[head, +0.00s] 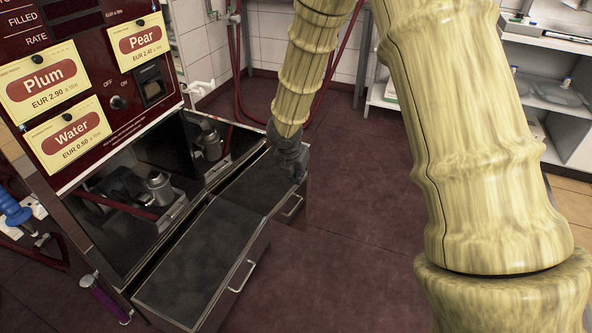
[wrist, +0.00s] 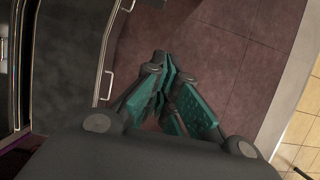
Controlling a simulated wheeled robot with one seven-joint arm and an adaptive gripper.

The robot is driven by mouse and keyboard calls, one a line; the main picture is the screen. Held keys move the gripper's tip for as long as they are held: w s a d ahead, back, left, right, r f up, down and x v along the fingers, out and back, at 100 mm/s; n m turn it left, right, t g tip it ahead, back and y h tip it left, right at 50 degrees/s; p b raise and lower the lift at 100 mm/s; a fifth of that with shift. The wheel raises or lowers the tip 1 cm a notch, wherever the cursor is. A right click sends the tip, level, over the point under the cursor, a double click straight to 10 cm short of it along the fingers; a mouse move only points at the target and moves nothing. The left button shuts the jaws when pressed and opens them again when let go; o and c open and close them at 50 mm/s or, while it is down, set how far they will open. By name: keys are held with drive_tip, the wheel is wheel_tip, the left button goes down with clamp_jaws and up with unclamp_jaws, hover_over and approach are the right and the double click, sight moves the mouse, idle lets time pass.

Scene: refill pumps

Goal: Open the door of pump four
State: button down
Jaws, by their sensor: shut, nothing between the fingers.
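A dark red dispenser panel (head: 90,75) with several price cards stands at the left in the head view. Below it two dark box-like fronts with metal handles jut out: the nearer front (head: 195,265) with its handle (head: 242,276), and the farther front (head: 255,190) with its handle (head: 292,207). No number marks which is pump four. My gripper (head: 297,176) is over the outer edge of the farther front, pointing down. In the wrist view its teal-padded fingers (wrist: 165,75) are shut and empty, right of and apart from a handle (wrist: 106,85).
A metal container (head: 159,188) stands in the recess behind the nearer front. A white shelf unit (head: 550,90) stands at the back right. A purple-handled nozzle (head: 105,298) is at lower left. The dark red floor (head: 345,240) right of the fronts is clear.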

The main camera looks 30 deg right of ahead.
sight(306, 175)
drive_tip(key=shift+w+d+f, duration=0.65)
drive_tip(key=shift+w+d, duration=0.15)
drive_tip(key=shift+d, duration=0.15)
drive_tip(key=shift+w+d+f, duration=0.65)
drive_tip(key=shift+w+d, duration=0.1)
drive_tip(key=shift+d, duration=0.25)
